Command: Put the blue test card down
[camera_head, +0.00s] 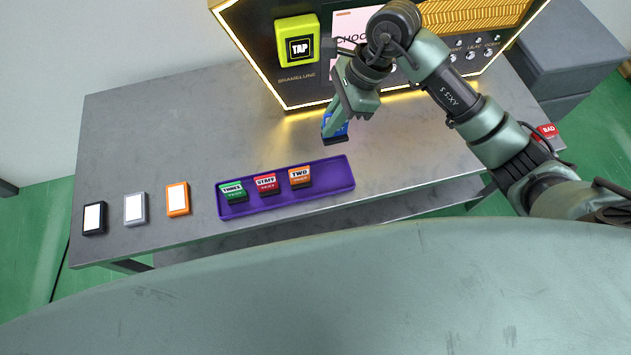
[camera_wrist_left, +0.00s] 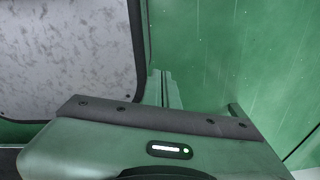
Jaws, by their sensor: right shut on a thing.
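My left gripper is outside the head view. In the left wrist view its green body (camera_wrist_left: 165,150) fills the bottom, and the state of its fingers is unclear.
A purple tray (camera_head: 340,187) holds a green, a red and an orange card. Black (camera_head: 94,218), grey (camera_head: 135,209) and orange (camera_head: 177,198) framed blocks stand left. The lit vending machine (camera_head: 300,82) is behind. A red "BAD" card (camera_head: 547,131) is far right. Table space left of the machine is clear.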

